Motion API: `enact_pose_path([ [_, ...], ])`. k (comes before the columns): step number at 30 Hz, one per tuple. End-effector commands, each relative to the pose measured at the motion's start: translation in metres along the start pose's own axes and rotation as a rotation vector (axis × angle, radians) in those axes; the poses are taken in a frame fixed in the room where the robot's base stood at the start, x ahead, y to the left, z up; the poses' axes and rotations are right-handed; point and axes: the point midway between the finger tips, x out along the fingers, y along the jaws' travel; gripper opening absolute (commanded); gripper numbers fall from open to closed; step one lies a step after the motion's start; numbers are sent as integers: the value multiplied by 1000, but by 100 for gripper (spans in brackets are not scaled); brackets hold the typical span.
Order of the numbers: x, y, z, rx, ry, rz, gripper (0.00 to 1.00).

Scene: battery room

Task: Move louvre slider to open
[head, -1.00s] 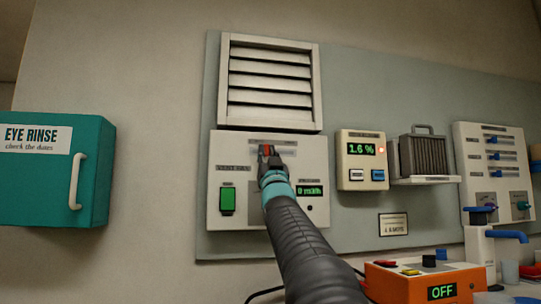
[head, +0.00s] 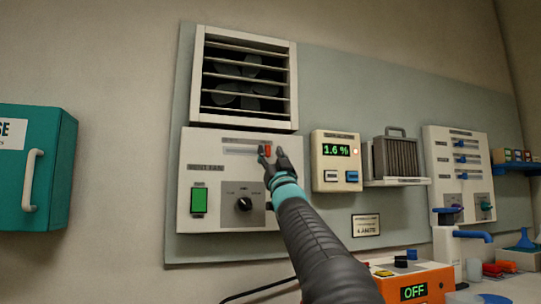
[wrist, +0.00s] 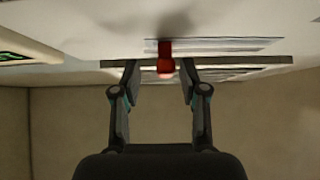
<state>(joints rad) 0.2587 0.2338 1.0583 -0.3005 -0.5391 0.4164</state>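The louvre (head: 245,78) is a white framed vent high on the wall panel. Its slats stand open and a dark fan shows behind them. The red louvre slider knob (head: 268,150) is at the right end of its slot on the white control panel (head: 225,215) below. My gripper (head: 272,153) is at the knob, its fingers apart. In the wrist view, the red knob (wrist: 165,62) lies between the open fingers (wrist: 158,66), with a gap on each side.
Right of the panel are a 1.6 % meter (head: 337,175), a heater-like ribbed box (head: 394,157) on a shelf and a board with blue sliders (head: 458,180). A teal eye-rinse cabinet (head: 55,165) is at left. An orange OFF box (head: 415,283) stands low in front.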

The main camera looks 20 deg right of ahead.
Motion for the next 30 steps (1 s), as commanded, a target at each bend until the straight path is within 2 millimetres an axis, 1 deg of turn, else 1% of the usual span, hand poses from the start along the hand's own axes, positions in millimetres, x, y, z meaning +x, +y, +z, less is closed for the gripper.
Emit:
enact_pose_path([
  [8, -1, -1, 0, 0, 0, -1, 44],
  [11, -4, -1, 0, 0, -1, -1, 44],
  [14, -12, -1, 0, -1, -1, -1, 44],
  [20, -37, -1, 0, 0, -1, -1, 44],
  [30, -88, 0, 0, -2, -2, 1, 44],
])
